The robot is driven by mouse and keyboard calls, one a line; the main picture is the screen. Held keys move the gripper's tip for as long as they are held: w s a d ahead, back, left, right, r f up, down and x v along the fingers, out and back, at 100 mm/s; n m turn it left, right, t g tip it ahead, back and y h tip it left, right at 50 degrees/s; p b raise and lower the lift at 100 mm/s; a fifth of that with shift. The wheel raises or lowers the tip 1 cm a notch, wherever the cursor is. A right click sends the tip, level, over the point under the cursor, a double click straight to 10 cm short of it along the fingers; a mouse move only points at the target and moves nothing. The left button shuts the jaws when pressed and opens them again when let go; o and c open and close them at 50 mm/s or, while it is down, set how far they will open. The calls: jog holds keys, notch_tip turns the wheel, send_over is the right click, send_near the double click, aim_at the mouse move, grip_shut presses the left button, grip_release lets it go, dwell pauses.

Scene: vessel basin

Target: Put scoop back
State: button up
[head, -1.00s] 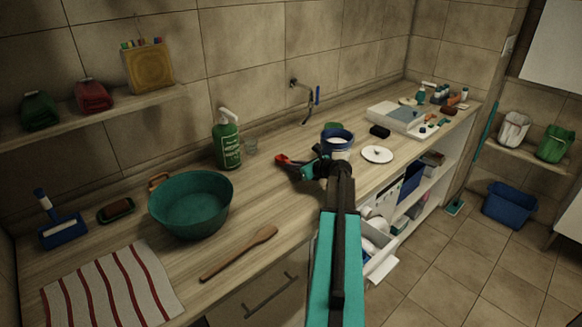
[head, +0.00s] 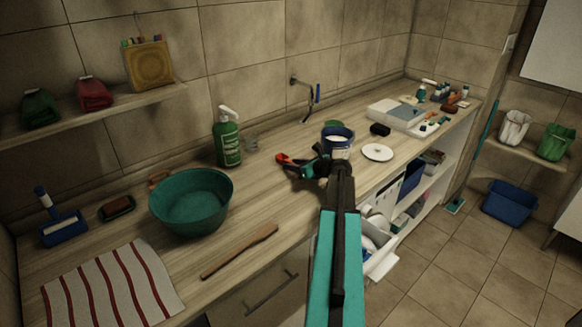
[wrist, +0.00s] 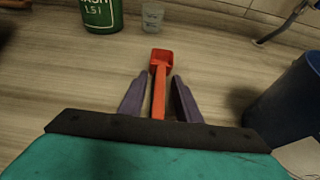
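A red scoop (head: 284,158) lies on the wooden counter. The wrist view shows its square bowl (wrist: 160,60) pointing away from me and its handle running back between my fingers. My gripper (wrist: 159,82) is open, with one dark finger on each side of the handle and a visible gap on both sides. In the head view my gripper (head: 305,166) is low over the counter at the scoop.
A green bottle (head: 227,138) and a clear glass (head: 251,141) stand behind the scoop. A teal basin (head: 192,205), a wooden utensil (head: 240,252) and a striped cloth (head: 112,287) are left. A white disc (head: 377,152) and black block (head: 380,130) lie right of the tub.

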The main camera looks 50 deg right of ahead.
jog(key=shift+r, duration=0.2)
jog(key=b+v, duration=0.2)
jog(key=v, duration=0.8)
jog(key=shift+s, duration=0.35)
jog(key=shift+s+r, duration=0.3)
jog(key=shift+s, duration=0.3)
jog(key=shift+r, duration=0.1)
